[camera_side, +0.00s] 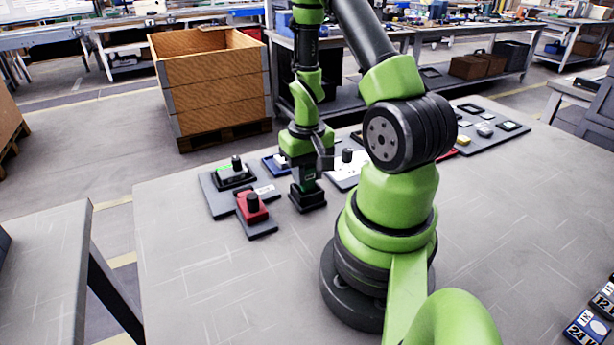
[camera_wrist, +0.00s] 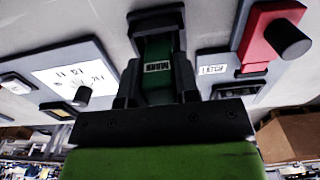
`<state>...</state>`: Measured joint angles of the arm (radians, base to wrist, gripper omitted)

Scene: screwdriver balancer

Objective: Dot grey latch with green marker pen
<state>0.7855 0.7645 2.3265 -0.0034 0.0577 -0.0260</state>
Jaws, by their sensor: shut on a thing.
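My gripper (camera_side: 308,168) is over the middle of the table, pointing down. It is shut on the green marker pen (camera_side: 308,184), whose body with a white label shows between the fingers (camera_wrist: 156,88) in the wrist view (camera_wrist: 158,55). The pen's lower end meets a black block-shaped base (camera_side: 308,202); I cannot tell whether it is seated in it or just above it. I cannot pick out the grey latch for certain; a grey plate (camera_side: 210,190) at the left carries a black-framed fitting with a dark knob (camera_side: 236,163).
A red block with a black knob (camera_side: 252,203) stands just left of the gripper, close by. A white panel with a knob (camera_side: 347,156) lies right behind it, partly hidden by my arm. Small parts (camera_side: 485,132) lie at the far right. The front left of the table (camera_side: 220,290) is clear.

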